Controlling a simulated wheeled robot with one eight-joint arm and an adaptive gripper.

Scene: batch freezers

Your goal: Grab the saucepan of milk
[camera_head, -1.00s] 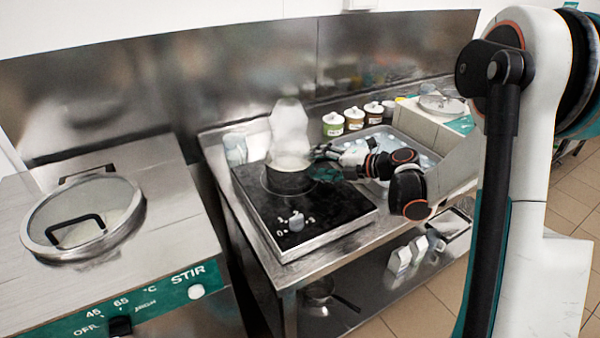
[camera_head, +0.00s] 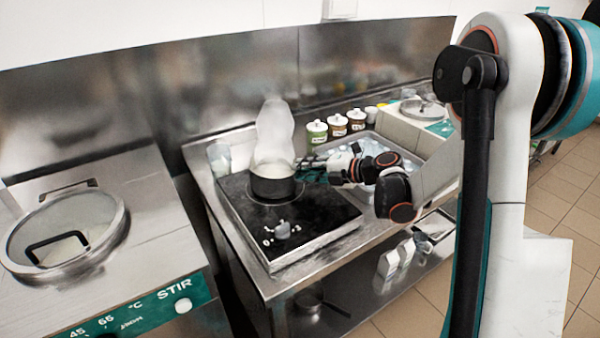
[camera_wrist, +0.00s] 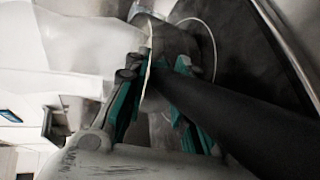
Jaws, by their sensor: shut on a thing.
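The dark saucepan (camera_head: 272,188) with white milk (camera_head: 271,171) is at the back part of the black hob (camera_head: 300,219). It looks upright; I cannot tell whether its base touches the hob. My gripper (camera_head: 314,167) is at the saucepan's right side, shut on its handle. In the wrist view, the teal fingers of my gripper (camera_wrist: 160,100) stand on both sides of the black handle (camera_wrist: 235,118), which runs to the lower right. The grip itself is partly hidden.
A translucent pale shape (camera_head: 275,130) rises behind the saucepan. A clear cup (camera_head: 219,158) stands left of the hob. A batch freezer (camera_head: 150,225) stands left.

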